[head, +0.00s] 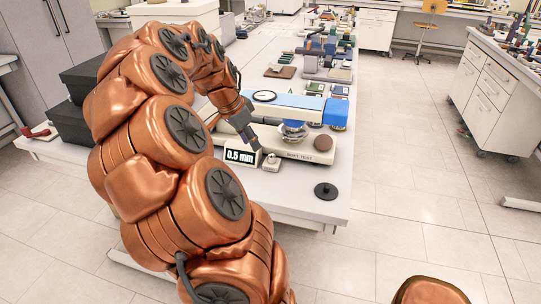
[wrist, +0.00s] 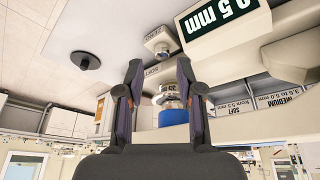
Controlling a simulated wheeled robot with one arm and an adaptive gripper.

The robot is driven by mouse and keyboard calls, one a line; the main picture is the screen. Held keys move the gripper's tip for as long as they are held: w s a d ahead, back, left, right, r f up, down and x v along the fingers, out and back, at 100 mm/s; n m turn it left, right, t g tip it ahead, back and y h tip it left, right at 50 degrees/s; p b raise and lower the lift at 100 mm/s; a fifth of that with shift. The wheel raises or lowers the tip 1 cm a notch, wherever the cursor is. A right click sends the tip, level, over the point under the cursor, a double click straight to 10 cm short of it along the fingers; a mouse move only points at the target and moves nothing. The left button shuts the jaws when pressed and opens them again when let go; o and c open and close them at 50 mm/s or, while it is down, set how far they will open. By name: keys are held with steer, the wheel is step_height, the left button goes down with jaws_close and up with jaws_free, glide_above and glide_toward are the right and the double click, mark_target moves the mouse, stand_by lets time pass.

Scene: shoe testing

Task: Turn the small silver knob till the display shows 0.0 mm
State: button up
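The display (head: 240,156) reads 0.5 mm at the front left of the soft-test device (head: 300,152). In the wrist view the display (wrist: 222,18) appears upside down and partly cut off. The small silver knob (head: 272,161) sits on a light block just right of the display. It also shows in the wrist view (wrist: 161,49), beyond the fingertips. My gripper (head: 256,146) is above and slightly left of the knob, apart from it. In the wrist view my gripper (wrist: 160,66) has its two dark fingers spread with nothing between them.
A black disc (head: 326,190) lies near the table's front right corner. The device's blue-and-white arm (head: 300,106) extends behind the knob, with a brown round pad (head: 323,143) to the right. Black boxes (head: 75,110) stand at left. The tabletop in front is mostly clear.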

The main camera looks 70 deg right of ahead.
mark_target(272, 156)
steer(key=shift+m, duration=0.8)
steer(key=shift+s+d+f+p, duration=0.3)
steer(key=shift+s+d+f, duration=0.3)
steer(key=shift+d+f, duration=0.6)
steer(key=shift+s+d+f+p, duration=0.25)
steer(key=shift+s+d+f, duration=0.5)
steer(key=shift+f, duration=0.8)
steer(key=shift+s+d+f+p, duration=0.3)
steer(key=shift+s+d+f, duration=0.2)
steer(key=shift+d+f, duration=0.75)
steer(key=shift+a+f, duration=0.15)
steer(key=shift+a, duration=0.05)
steer(key=shift+c, duration=0.4)
jaws_close()
